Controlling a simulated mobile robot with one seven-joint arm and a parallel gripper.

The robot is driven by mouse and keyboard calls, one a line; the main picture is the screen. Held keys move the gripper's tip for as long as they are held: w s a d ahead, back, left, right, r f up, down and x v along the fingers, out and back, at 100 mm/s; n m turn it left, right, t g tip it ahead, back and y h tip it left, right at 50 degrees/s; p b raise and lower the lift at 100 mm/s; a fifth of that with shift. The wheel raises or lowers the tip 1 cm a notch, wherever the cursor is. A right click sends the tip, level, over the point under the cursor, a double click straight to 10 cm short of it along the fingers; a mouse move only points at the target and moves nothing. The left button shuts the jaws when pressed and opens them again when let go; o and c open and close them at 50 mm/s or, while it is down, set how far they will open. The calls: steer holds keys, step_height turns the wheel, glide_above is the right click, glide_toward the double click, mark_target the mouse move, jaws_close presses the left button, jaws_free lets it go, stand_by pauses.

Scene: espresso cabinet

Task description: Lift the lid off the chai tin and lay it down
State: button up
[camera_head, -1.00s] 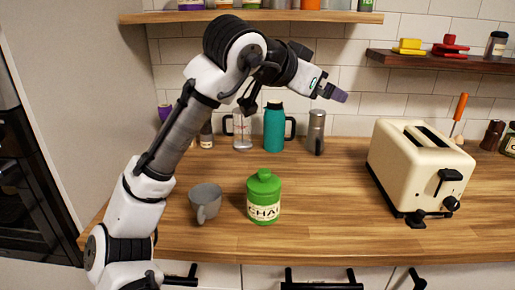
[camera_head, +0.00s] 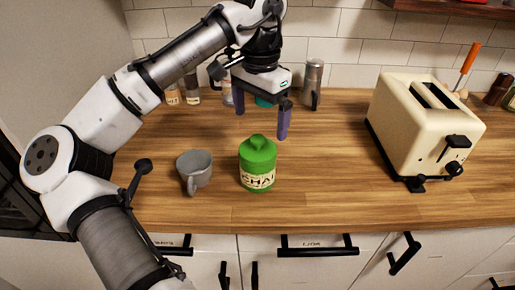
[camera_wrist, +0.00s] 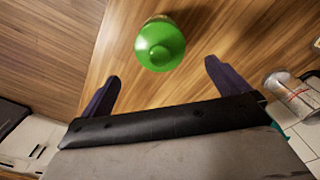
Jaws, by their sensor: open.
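The green chai tin (camera_head: 257,176) stands upright on the wooden counter, its label facing the head camera. Its green lid (camera_head: 257,148), with a round knob on top, sits on it. The wrist view shows the lid (camera_wrist: 160,43) from above, ahead of the fingers and roughly between their lines. My gripper (camera_head: 261,122) is open and empty, fingers pointing down, above and behind the tin and apart from it. Both purple fingers also show in the wrist view (camera_wrist: 160,85).
A grey mug (camera_head: 195,170) stands just left of the tin. A cream toaster (camera_head: 418,125) stands at the right. Counter between tin and toaster is clear.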

mark_target(258, 138)
steer(key=shift+s+a+f+p, duration=0.1)
steer(key=shift+f+p, duration=0.3)
steer(key=shift+f, duration=1.2)
steer(key=shift+s+a+f+p, duration=0.1)
steer(key=shift+f+p, duration=0.25)
steer(key=shift+f, duration=1.2)
steer(key=c, duration=1)
